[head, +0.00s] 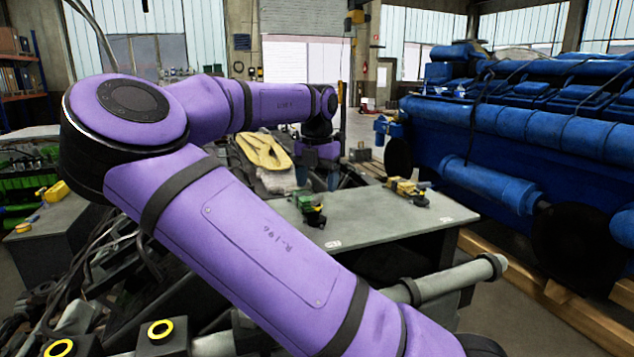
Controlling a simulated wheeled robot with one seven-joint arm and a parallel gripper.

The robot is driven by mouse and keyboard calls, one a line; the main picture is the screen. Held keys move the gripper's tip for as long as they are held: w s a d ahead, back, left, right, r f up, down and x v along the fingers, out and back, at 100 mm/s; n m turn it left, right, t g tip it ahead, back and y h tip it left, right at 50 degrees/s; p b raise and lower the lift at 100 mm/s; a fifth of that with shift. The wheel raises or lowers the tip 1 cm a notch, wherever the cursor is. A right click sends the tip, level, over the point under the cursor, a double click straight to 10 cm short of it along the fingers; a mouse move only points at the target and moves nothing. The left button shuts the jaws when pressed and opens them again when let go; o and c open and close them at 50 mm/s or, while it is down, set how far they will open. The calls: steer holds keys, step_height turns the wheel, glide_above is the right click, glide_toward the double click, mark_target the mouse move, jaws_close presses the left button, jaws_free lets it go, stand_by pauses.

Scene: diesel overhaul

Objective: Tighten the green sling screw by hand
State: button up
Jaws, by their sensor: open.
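A small green part with a black and yellow end (308,207) is on the grey-green bench top (375,222), left of the picture's middle. It may be the green sling screw, but it is too small to tell its thread or how far it is turned.
A large blue engine (520,130) stands on the right on timber beams (545,290). The bench top between the fittings is clear.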

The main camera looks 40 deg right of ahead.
steer(key=shift+n, duration=0.5)
steer(key=shift+n, duration=2.8)
steer(key=shift+d+f+n, duration=0.1)
steer(key=shift+f+n, duration=0.05)
steer(key=shift+n, duration=0.75)
steer(key=shift+r+n, duration=0.2)
steer(key=shift+n, duration=0.1)
steer(key=shift+f+n, duration=0.15)
steer(key=shift+n, duration=0.15)
steer(key=shift+n, duration=0.3)
